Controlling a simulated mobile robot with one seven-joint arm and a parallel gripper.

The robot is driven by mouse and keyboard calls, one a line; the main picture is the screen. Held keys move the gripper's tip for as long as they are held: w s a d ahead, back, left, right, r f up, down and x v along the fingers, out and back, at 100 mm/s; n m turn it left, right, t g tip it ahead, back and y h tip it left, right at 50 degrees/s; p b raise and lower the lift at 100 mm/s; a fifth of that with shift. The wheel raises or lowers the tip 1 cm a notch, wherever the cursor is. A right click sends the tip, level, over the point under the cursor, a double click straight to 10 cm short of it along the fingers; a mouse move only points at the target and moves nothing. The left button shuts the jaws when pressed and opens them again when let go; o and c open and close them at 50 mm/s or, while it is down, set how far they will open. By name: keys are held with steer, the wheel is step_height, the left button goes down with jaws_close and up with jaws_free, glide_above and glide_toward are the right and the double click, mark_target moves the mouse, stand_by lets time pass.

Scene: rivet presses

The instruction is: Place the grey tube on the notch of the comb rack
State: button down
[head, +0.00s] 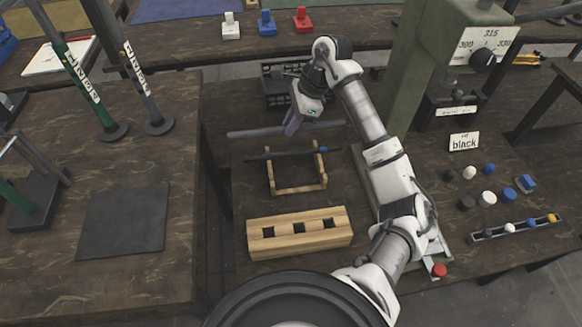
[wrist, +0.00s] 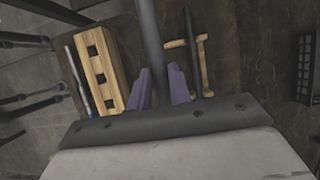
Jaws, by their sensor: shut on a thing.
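The grey tube (head: 248,133) lies crosswise in my gripper (head: 291,127), behind the small wooden rack in the head view. In the wrist view the tube (wrist: 152,40) runs up the picture between the purple fingers (wrist: 164,90), which are shut on it. Its lower part is hidden by the gripper. The small wooden rack (head: 299,189), which looks like the comb rack, stands on the bench nearer the head camera, with a dark blue-ended rod (head: 285,154) across it. The rack (wrist: 202,65) is right of the tube in the wrist view. I cannot make out its notches clearly.
A wooden block with three square holes (head: 265,245) stands in front of the rack. A black slotted box (head: 275,95) stands behind my gripper. A green press (head: 410,80) rises on the right. Several knobs and a small tray (head: 515,229) lie at right. Bench left of the rack is clear.

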step_height(320, 180, down, 19)
steer(key=shift+s+f+p, duration=0.1)
steer(key=shift+p, duration=0.75)
steer(key=c, duration=1.7)
jaws_free()
steer(key=shift+c, duration=0.2)
steer(key=o, duration=0.4)
steer(key=shift+o, duration=0.2)
steer(key=b+v, duration=0.2)
steer(key=v, duration=1)
